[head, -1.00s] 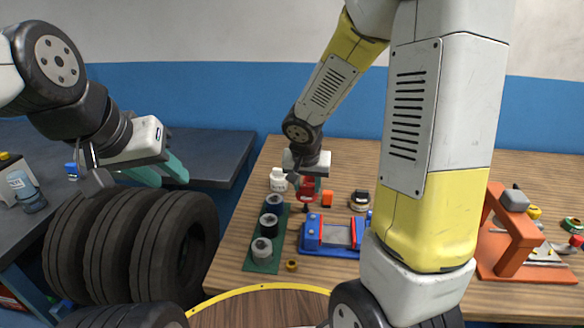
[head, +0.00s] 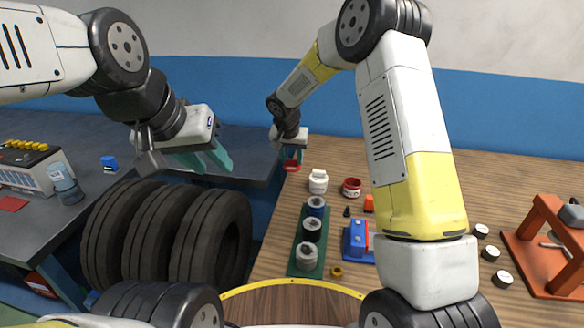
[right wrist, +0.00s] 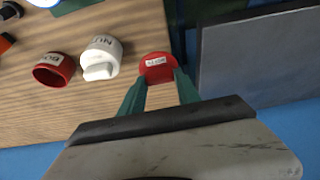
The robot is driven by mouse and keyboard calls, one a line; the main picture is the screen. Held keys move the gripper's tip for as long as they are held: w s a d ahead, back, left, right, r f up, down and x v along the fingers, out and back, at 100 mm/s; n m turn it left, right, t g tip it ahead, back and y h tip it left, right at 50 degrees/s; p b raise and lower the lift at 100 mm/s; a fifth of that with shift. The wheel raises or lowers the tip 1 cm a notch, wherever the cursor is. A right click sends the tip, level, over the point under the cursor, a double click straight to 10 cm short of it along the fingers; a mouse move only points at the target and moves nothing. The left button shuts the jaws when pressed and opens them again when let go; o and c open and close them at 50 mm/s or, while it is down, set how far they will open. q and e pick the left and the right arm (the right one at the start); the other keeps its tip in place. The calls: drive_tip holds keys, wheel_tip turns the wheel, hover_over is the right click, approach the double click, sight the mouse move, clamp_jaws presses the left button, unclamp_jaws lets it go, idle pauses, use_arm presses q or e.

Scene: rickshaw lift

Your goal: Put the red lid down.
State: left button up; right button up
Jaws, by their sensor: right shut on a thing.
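My right gripper (head: 291,156) is shut on the red lid (head: 291,166) near the back left edge of the wooden table. In the right wrist view the lid (right wrist: 155,66) is a round red disc with a white label, between the green fingertips (right wrist: 158,78). I cannot tell whether it touches the tabletop. The red pot (head: 351,187) stands without a lid on the table; it also shows in the right wrist view (right wrist: 53,70). My left gripper (head: 215,160) is open and empty above the tires.
A white jar (head: 318,181) stands between the lid and the red pot. A green tray (head: 320,262) with several round pots and a blue fixture (head: 357,243) are nearer. A dark bench (head: 250,160) adjoins on the left, with several tires (head: 160,235) before it.

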sight(291, 170)
drive_tip(key=shift+f, duration=3.3)
drive_tip(key=o, duration=1.3)
drive_tip(key=shift+f, duration=0.15)
